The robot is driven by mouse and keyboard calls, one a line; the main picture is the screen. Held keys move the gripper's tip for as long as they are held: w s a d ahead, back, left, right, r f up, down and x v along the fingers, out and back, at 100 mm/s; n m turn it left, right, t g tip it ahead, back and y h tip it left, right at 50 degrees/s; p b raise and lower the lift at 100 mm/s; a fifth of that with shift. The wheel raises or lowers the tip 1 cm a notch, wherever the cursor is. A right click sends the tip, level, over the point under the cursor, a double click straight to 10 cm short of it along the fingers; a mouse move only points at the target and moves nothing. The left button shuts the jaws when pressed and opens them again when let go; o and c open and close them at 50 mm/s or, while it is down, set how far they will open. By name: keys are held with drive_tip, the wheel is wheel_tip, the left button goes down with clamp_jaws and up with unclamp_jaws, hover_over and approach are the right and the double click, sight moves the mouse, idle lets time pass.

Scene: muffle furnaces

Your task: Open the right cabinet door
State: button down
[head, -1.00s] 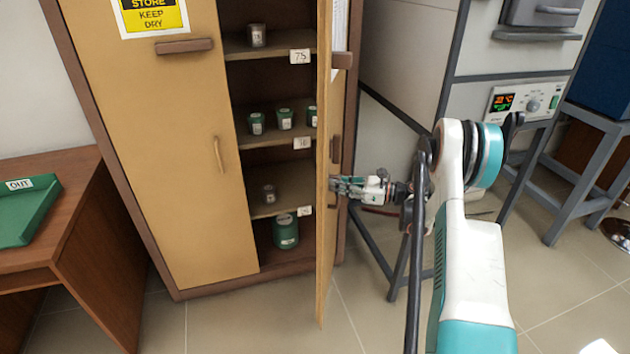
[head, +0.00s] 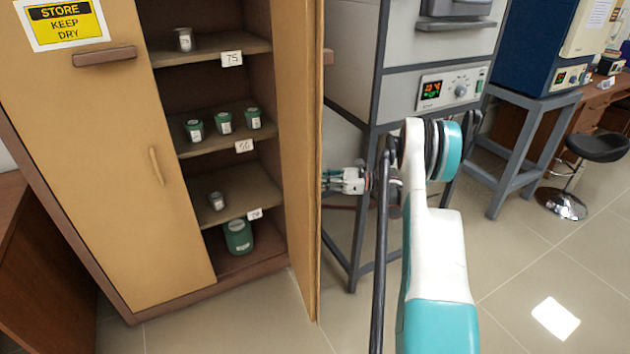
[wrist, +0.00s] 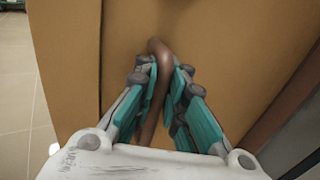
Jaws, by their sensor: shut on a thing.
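The right cabinet door (head: 300,150) stands swung wide open, seen nearly edge-on in the head view. Its outer face (wrist: 215,40) fills much of the wrist view. My gripper (wrist: 165,85) is shut around the door's brown bar handle (wrist: 158,50), with fingers on both sides of it. In the head view my gripper (head: 333,180) is at the outer side of the door, and the handle is hidden there. The left cabinet door (head: 110,170) is closed, with its own handle (head: 157,166).
Open shelves hold small green jars (head: 224,122), grey jars and a larger green container (head: 238,236). A furnace on a grey stand (head: 370,140) is close to the right of the door. Floor is clear in front; a stool (head: 565,200) stands far right.

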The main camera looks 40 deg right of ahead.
drive_tip(key=shift+s+f, duration=0.15)
drive_tip(key=shift+s, duration=0.05)
drive_tip(key=c, duration=1.6)
unclamp_jaws()
drive_tip(key=shift+c, duration=0.2)
drive_tip(key=v, duration=1.2)
drive_tip(key=shift+r, duration=0.25)
